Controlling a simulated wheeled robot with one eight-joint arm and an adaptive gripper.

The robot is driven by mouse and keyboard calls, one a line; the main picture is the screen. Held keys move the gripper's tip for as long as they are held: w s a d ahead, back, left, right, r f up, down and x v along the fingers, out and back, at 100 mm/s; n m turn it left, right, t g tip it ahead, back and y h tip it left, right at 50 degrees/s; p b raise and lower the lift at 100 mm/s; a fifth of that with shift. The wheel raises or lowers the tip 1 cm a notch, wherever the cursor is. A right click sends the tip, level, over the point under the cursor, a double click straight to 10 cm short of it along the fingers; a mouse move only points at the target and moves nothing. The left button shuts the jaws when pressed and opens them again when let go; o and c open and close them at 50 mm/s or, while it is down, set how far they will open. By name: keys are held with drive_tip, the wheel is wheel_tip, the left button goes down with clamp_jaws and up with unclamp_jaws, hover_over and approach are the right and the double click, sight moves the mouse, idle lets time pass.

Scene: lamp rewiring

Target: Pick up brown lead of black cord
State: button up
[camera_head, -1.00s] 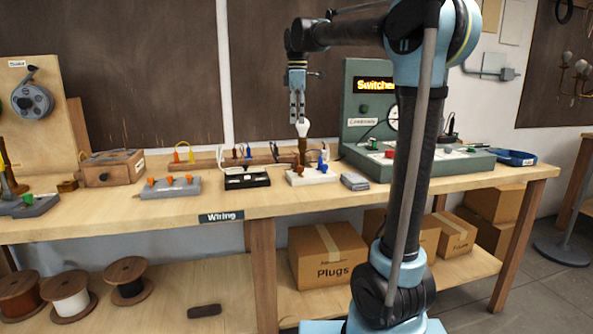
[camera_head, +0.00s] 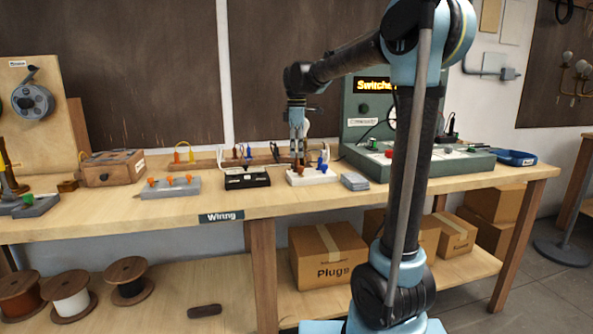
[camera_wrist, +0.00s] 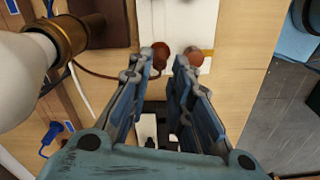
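My gripper (camera_head: 299,162) points down at the white terminal block (camera_head: 318,176) on the bench. In the wrist view its two fingers (camera_wrist: 166,70) stand apart with a gap between them. Two reddish-brown rounded parts show by the fingertips, a left one (camera_wrist: 160,54) and a right one (camera_wrist: 193,55), over a white block (camera_wrist: 176,22). A thin brown wire (camera_wrist: 100,75) curves from the left towards the left fingertip. I cannot tell whether either finger touches it. A black block (camera_head: 247,180) sits left of the white one.
A white bulb (camera_wrist: 18,80) in a brass socket (camera_wrist: 60,38) stands close left of my fingers. A blue lead (camera_wrist: 50,136) lies lower left. The green switch tester (camera_head: 440,172) stands to the right, with a small grey block (camera_head: 355,182) before it.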

sight(297, 162)
drive_tip(key=shift+w+f, duration=0.1)
drive_tip(key=shift+f, duration=2.5)
drive_tip(key=shift+c, duration=0.3)
clamp_jaws()
